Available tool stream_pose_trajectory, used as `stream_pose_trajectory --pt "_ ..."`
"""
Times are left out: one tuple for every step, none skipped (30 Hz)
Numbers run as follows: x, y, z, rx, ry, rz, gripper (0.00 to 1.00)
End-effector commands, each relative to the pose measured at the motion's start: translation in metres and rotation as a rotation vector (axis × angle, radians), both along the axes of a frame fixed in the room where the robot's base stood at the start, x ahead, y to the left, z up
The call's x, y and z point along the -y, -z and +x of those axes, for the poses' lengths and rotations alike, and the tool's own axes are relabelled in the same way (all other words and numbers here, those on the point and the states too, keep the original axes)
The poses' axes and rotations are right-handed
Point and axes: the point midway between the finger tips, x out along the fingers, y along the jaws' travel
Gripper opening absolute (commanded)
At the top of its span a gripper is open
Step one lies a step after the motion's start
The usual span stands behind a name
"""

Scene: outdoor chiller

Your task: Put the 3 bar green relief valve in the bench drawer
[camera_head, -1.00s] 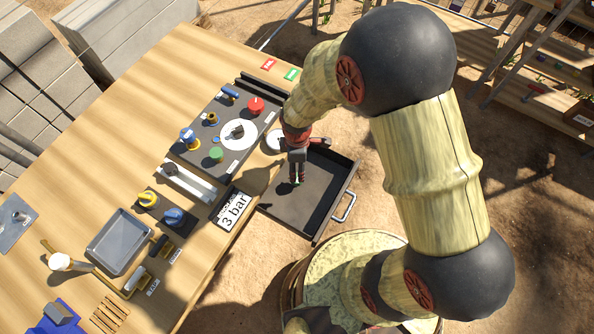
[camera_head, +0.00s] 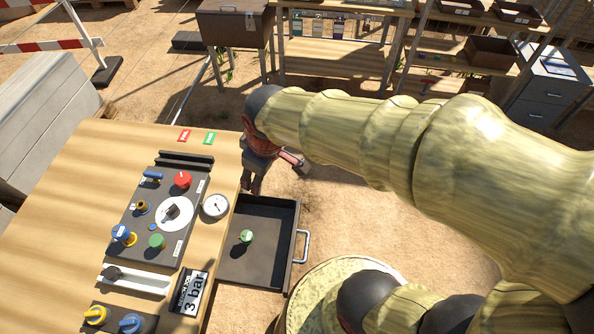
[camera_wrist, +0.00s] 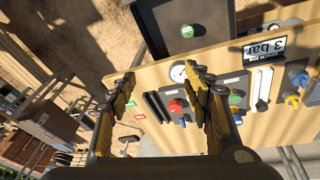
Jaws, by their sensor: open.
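The green relief valve (camera_head: 246,236) lies on the floor of the open bench drawer (camera_head: 262,270), near its middle. It also shows as a small green round thing in the wrist view (camera_wrist: 187,30), inside the dark drawer (camera_wrist: 210,45). Its marking is too small to read. My gripper (camera_wrist: 160,82) is open, with nothing between its fingers. In the head view my gripper (camera_head: 254,182) is past the drawer's far end, apart from the valve and partly hidden by my arm.
The dark panel (camera_head: 150,215) on the wooden bench (camera_head: 70,210) carries red, blue, yellow and green parts. A round gauge (camera_head: 215,206) stands by the bench edge. A "3 bar" sign (camera_head: 193,292) lies beside the drawer. The drawer's handle (camera_head: 303,246) faces right.

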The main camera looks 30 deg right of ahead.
Motion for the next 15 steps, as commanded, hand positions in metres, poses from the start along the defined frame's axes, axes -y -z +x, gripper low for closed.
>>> stream_pose_trajectory --pt "0.011 -0.024 -0.014 0.042 0.092 0.026 0.5" --pt "0.016 -0.035 -0.023 0.06 0.148 0.044 0.5" --pt "0.023 -0.048 -0.035 0.083 0.22 0.066 0.5" --pt "0.027 -0.056 -0.043 0.099 0.267 0.083 0.5" --pt "0.031 -0.062 -0.052 0.113 0.313 0.098 0.5" --pt "0.035 -0.07 -0.062 0.13 0.369 0.118 0.5" --pt "0.037 -0.075 -0.068 0.143 0.406 0.131 0.5" --pt "0.04 -0.079 -0.075 0.152 0.438 0.143 0.5" --pt "0.042 -0.083 -0.081 0.164 0.475 0.157 0.5" --pt "0.044 -0.086 -0.086 0.171 0.497 0.167 0.5" --pt "0.045 -0.087 -0.089 0.175 0.515 0.173 0.5" --pt "0.046 -0.089 -0.093 0.181 0.535 0.181 0.5" --pt "0.046 -0.09 -0.095 0.185 0.544 0.185 0.5" --pt "0.047 -0.09 -0.096 0.185 0.551 0.187 0.5" --pt "0.047 -0.091 -0.097 0.186 0.557 0.19 0.5"
